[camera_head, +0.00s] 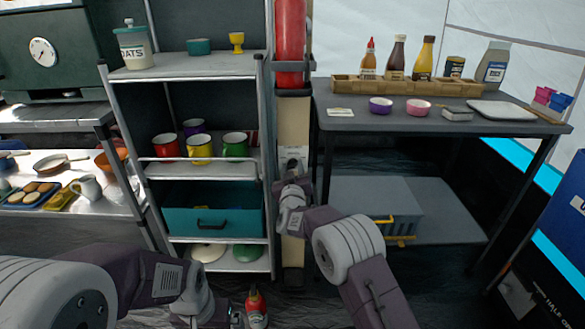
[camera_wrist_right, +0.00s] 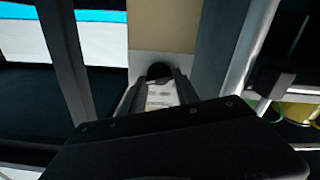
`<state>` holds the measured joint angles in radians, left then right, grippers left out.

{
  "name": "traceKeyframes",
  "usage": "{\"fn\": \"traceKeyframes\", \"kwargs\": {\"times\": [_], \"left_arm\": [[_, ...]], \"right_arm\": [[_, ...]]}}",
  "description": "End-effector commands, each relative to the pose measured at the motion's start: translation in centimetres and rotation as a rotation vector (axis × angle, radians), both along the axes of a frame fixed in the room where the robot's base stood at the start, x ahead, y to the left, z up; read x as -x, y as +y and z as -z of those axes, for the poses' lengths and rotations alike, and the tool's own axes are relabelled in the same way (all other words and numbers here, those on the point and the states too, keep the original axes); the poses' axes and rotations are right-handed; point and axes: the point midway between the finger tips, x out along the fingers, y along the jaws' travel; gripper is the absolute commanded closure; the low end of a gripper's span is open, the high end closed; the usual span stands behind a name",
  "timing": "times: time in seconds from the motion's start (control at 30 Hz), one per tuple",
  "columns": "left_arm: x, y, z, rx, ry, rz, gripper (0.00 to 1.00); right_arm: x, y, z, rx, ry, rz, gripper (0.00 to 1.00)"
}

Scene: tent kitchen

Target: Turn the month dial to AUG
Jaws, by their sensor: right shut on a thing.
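The month dial shows in the right wrist view as a small dark round knob (camera_wrist_right: 159,71) on a pale plate, mounted on a beige upright panel (camera_head: 293,125). My right gripper (camera_head: 292,163) reaches to this panel between the shelf unit and the table. In the wrist view its two fingers (camera_wrist_right: 158,84) are shut on the knob. A white label with small print lies between the fingers; I cannot read a month on it. In the head view the gripper and wrist mostly hide the dial. My left arm is low at the left; its gripper (camera_head: 222,318) is partly cut off by the bottom edge.
A metal shelf unit (camera_head: 184,72) with mugs and a teal drawer (camera_head: 212,222) stands close on the left. A dark table (camera_head: 350,122) with bottles stands on the right. A red cylinder (camera_head: 290,42) is above the panel. A red-capped bottle (camera_head: 257,308) is beside my left gripper.

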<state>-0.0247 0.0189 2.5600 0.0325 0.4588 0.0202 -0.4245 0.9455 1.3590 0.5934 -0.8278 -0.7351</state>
Motion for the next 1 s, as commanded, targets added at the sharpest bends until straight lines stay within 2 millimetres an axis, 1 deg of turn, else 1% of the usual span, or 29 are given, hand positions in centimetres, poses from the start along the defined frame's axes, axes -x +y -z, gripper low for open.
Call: {"fn": "traceKeyframes", "kwargs": {"times": [0.17, 0.43, 0.67, 1.0], "left_arm": [[0.0, 0.0, -0.5, 0.000, 0.000, 0.000, 0.00], [0.0, 0.0, -0.5, 0.000, 0.000, 0.000, 0.00], [0.0, 0.0, -0.2, 0.000, 0.000, 0.000, 0.00], [0.0, 0.0, 0.9, 0.000, 0.000, 0.000, 0.00]], "right_arm": [[0.0, 0.0, 0.0, -0.162, 0.002, 0.000, 1.00], [0.0, -0.2, 0.1, -0.419, 0.002, 0.000, 1.00], [0.0, -0.3, 0.2, -0.637, 0.002, 0.000, 1.00], [0.0, -0.4, 0.3, -0.960, 0.001, 0.000, 1.00]]}}
